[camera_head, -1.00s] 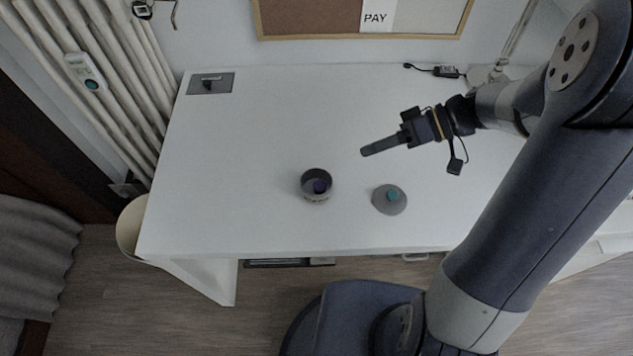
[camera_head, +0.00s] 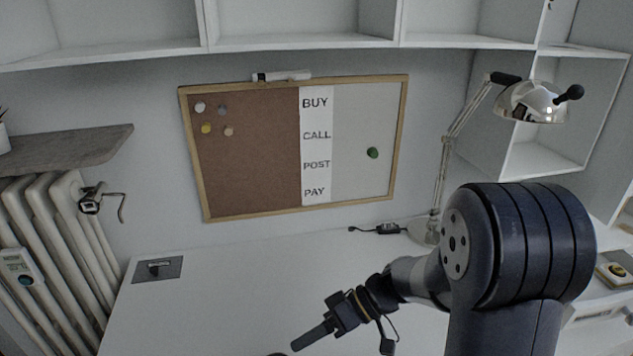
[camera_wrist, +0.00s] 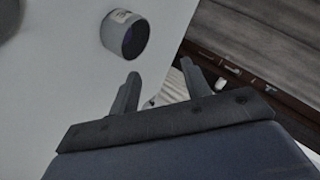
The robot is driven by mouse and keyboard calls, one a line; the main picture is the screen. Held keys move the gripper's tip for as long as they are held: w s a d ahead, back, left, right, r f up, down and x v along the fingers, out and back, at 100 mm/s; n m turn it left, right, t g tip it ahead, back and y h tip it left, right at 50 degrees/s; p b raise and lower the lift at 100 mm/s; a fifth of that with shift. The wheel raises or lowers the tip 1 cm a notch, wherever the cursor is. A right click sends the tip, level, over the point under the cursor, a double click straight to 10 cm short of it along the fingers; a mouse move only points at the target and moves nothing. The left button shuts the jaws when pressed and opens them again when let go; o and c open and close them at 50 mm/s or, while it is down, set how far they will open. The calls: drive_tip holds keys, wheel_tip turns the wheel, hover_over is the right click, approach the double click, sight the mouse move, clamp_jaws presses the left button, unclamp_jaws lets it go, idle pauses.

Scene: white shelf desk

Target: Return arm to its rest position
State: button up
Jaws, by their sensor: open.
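My gripper (camera_head: 312,337) is above the white desk (camera_head: 215,300) in the head view, pointing down and left, with my arm coming in from the right. In the wrist view its two fingers (camera_wrist: 160,72) are spread apart with nothing between them. A round grey container (camera_wrist: 118,30) with a dark inside stands on the desk in the wrist view, just beyond the left finger and apart from it. In the head view only a dark sliver shows at the bottom edge, likely that container's rim.
A chrome desk lamp (camera_head: 530,102) stands at the back right, with a black power adapter (camera_head: 388,228) by its base. A cork and white board (camera_head: 247,160) hangs on the wall. White shelves (camera_head: 300,22) run above. The back left of the desk is mostly clear.

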drive_tip(key=a+p, duration=0.1)
drive_tip(key=r+p, duration=0.1)
drive_tip(key=p, duration=0.1)
drive_tip(key=a+p, duration=0.1)
drive_tip(key=p, duration=0.1)
drive_tip(key=shift+s+a+r, duration=0.35)
idle(0.4)
